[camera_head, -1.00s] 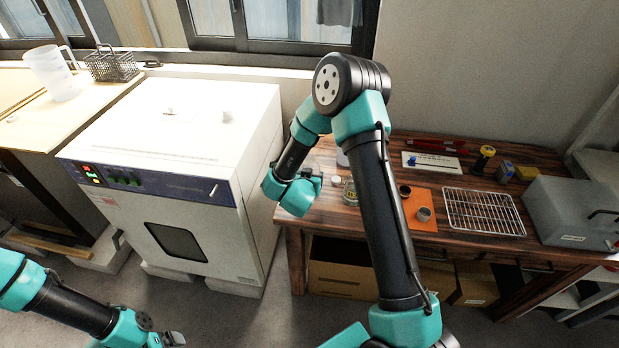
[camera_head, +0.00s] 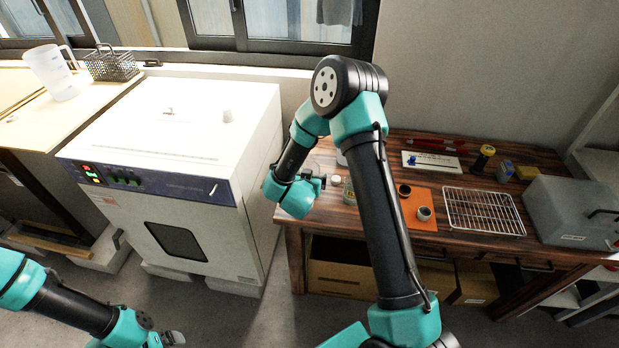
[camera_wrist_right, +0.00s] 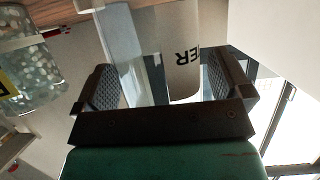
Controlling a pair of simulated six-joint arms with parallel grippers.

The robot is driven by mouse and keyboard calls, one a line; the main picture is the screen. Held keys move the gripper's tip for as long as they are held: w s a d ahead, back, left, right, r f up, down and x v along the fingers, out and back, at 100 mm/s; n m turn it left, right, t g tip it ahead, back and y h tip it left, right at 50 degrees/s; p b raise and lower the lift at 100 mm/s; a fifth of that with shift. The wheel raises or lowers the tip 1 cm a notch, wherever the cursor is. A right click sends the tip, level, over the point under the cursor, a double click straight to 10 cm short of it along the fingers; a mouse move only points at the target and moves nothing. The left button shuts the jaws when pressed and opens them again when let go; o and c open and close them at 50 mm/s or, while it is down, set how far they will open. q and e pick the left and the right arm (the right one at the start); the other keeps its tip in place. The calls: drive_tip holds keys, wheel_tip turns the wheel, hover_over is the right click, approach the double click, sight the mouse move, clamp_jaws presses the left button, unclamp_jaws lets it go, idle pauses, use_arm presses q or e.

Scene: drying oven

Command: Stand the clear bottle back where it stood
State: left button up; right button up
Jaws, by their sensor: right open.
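The clear bottle (camera_wrist_right: 180,72) with a white label ending in "ER" shows in the right wrist view. It lies between the two fingers of my right gripper (camera_wrist_right: 160,62), which are apart; I see no firm grip on it. In the head view my right gripper (camera_head: 318,182) is low over the left end of the wooden table, and the bottle there is only a faint outline beside it. My left gripper (camera_head: 174,338) is at the bottom edge, low in front of the oven; its jaws are too unclear to judge.
A jar of grey pellets (camera_wrist_right: 28,70) stands close beside the right gripper. An orange mat (camera_head: 424,196) with small cups, a wire rack (camera_head: 484,212) and a grey box (camera_head: 572,210) lie further right. The white oven (camera_head: 190,150) stands left of the table (camera_head: 330,215).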

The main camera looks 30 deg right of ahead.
drive_tip(key=shift+r, duration=0.1)
drive_tip(key=shift+s+a+r, duration=0.1)
drive_tip(key=shift+a+r, duration=0.05)
drive_tip(key=shift+a, duration=0.05)
drive_tip(key=v, duration=1.1)
drive_tip(key=shift+s, duration=0.2)
drive_tip(key=shift+a, duration=0.15)
